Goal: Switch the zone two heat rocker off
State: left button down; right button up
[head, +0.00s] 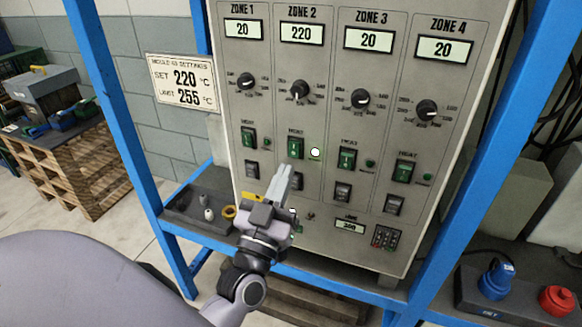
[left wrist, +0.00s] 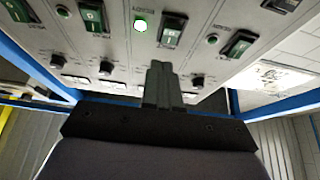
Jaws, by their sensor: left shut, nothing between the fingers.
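The zone two heat rocker (head: 295,148) is a green switch under the ZONE 2 dial on the grey panel (head: 268,130). Its round lamp (head: 315,152) beside it glows bright. The zone 2 display (head: 301,34) reads 220. My left gripper (head: 286,168) is shut and empty, its fingertips just below this rocker in the picture. I cannot tell whether they touch the panel. In the left wrist view the fingers (left wrist: 161,68) point at the panel, with the rocker (left wrist: 173,29) beyond their tips and the lit lamp (left wrist: 140,25) beside it. My right gripper is out of view.
Similar green rockers for zone 1 (head: 249,137), zone 3 (head: 347,159) and zone 4 (head: 403,171) flank it, with a row of black rockers below. Blue frame posts (head: 115,110) stand either side. A dark tray (head: 190,212) with small parts sits lower left.

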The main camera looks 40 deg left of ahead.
aim_at(298, 158)
pick_arm(q)
jog(key=w, duration=0.1)
jog(key=w+b, duration=0.1)
jog(key=w+f+b, duration=0.1)
jog(key=shift+a, duration=0.4)
jog(key=shift+w+a+b, duration=0.1)
jog(key=shift+w+b, duration=0.2)
jog(key=shift+w, duration=0.2)
jog(key=shift+f, duration=0.1)
jog(key=w+f+t+b, duration=0.1)
jog(key=b, duration=0.3)
jog(key=shift+a+f, duration=0.1)
jog(key=shift+r+y, duration=0.3)
jog(key=shift+y, duration=0.1)
